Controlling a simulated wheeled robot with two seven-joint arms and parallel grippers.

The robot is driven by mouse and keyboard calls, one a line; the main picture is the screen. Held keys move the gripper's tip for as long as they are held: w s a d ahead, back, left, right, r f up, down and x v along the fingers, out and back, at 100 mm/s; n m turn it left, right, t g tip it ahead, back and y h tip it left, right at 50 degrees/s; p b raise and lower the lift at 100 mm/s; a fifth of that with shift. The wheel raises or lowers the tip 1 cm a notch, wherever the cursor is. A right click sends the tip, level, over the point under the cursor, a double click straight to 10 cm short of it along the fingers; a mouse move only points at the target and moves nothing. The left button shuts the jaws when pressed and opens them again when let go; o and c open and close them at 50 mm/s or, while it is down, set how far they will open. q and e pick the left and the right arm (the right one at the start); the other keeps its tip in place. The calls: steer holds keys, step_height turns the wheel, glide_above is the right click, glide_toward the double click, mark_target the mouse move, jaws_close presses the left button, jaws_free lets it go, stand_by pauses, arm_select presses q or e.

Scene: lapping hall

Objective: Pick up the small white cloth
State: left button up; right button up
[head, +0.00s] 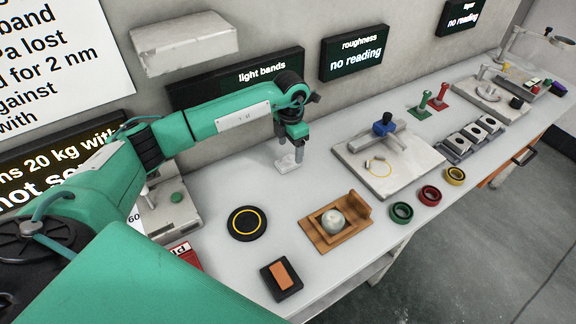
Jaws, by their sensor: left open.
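The small white cloth (287,164) is a crumpled white piece on the pale bench, left of the grey plate. My left gripper (294,143) points down just above the cloth, its jaws open. The fingertips are close to the cloth's upper edge; I cannot tell whether they touch it or have it between them. My right gripper is not in view.
Nearby on the bench (227,175) are a black disc with a yellow ring (247,223), a wooden holder with a pale round piece (334,222), a black block with an orange top (281,278) and a grey plate (345,157) with a blue-knobbed fixture. Display panels (354,53) line the wall.

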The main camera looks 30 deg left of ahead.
mark_target(288, 159)
arm_select(q)
steer(key=f, duration=0.1)
steer(key=f+b, duration=0.1)
steer(key=f, duration=0.1)
steer(key=f+b, duration=0.1)
steer(key=shift+a+f, duration=0.25)
steer(key=shift+a, duration=0.15)
steer(key=shift+f+b, duration=0.4)
steer(key=shift+r, duration=0.1)
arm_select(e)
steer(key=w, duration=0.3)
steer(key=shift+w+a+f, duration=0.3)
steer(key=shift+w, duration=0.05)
arm_select(q)
steer(key=c, duration=1.1)
